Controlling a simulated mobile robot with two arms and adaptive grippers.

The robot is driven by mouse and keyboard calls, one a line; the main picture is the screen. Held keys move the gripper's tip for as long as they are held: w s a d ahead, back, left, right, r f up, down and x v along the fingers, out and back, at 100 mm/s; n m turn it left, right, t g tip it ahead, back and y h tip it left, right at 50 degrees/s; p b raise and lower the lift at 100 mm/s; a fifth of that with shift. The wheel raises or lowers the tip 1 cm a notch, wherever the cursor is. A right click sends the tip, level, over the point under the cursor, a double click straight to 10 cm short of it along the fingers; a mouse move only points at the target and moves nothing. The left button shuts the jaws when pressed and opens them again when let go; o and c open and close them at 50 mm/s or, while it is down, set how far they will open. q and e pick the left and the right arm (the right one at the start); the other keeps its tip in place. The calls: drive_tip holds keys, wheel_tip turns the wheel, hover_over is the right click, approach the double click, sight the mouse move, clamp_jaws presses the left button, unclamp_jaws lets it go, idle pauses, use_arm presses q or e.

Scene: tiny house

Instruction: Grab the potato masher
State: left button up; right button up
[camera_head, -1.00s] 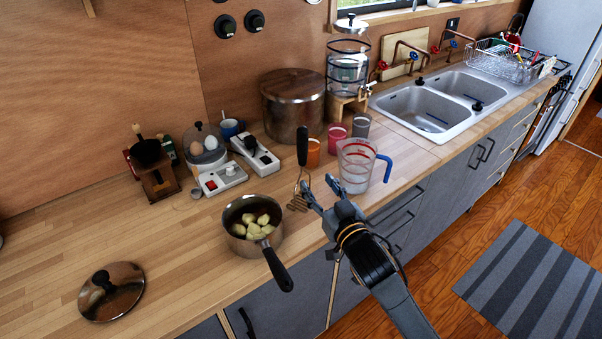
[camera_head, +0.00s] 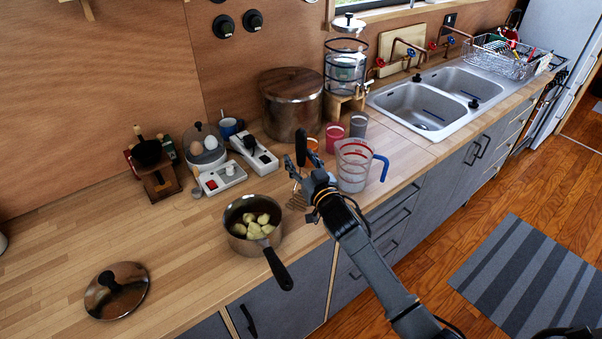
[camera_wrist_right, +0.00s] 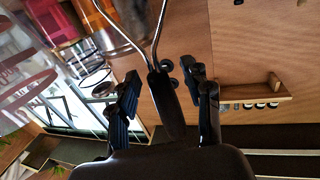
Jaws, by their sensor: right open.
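The potato masher (camera_head: 301,146) stands upright on the counter, its black handle up and its wire head (camera_head: 297,201) low, between the saucepan and the measuring jug. My right gripper (camera_head: 304,174) is at the masher and hides part of it. In the right wrist view the black handle (camera_wrist_right: 166,103) lies between the two open fingers (camera_wrist_right: 160,92), with a visible gap on each side. The metal wires spread from the handle toward the top of that view. My left gripper is not in view.
A saucepan (camera_head: 235,236) with pale chunks stands left of the masher, its handle past the counter edge. A measuring jug (camera_head: 352,178) stands close on the right, with coloured cups behind. A large pot (camera_head: 291,112) stands farther back. The counter's left part is mostly clear.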

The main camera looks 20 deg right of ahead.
clamp_jaws()
